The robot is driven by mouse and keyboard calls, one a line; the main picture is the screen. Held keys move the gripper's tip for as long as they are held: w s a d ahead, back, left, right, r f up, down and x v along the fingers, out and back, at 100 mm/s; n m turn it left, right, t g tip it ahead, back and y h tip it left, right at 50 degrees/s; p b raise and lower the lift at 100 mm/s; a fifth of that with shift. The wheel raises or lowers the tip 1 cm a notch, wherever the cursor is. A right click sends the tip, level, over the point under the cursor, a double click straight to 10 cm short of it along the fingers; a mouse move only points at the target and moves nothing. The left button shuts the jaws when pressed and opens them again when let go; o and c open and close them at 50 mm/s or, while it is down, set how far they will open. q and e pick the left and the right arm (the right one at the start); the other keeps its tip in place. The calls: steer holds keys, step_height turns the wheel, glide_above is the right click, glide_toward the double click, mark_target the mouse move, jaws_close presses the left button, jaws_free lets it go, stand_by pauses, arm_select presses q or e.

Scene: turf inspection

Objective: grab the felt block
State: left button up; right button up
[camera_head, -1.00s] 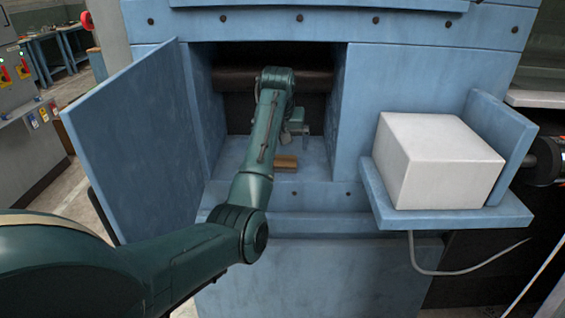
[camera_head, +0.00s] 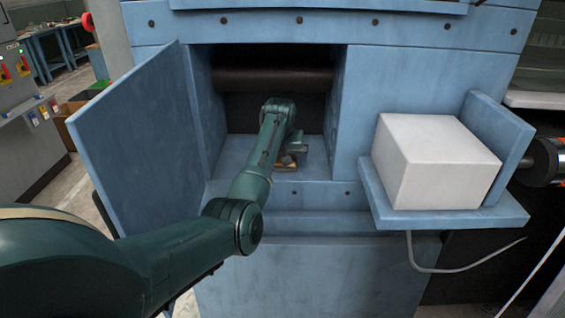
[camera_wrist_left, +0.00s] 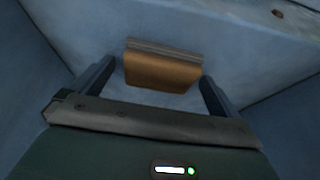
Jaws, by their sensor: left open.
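The felt block (camera_head: 284,165) is a small brown block on the floor of a recess in the blue machine; the gripper hides much of it in the head view. In the left wrist view the block (camera_wrist_left: 162,70) shows an orange-brown body with a grey strip along its far edge. My left gripper (camera_head: 291,154) reaches into the recess, over the block. In the wrist view it is open (camera_wrist_left: 157,73), one finger to each side of the block, with gaps visible. Whether the fingertips are down at block height is unclear. My right gripper is out of view.
Blue walls bound the recess, with a dark roller (camera_head: 270,79) across its back. An open blue door panel (camera_head: 135,135) stands on the left. A white box (camera_head: 435,160) sits on a blue shelf (camera_head: 450,218) to the right.

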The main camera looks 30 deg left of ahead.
arm_select(q)
steer(key=shift+c, duration=0.6)
steer(key=c, duration=0.9)
steer(key=shift+r, duration=0.1)
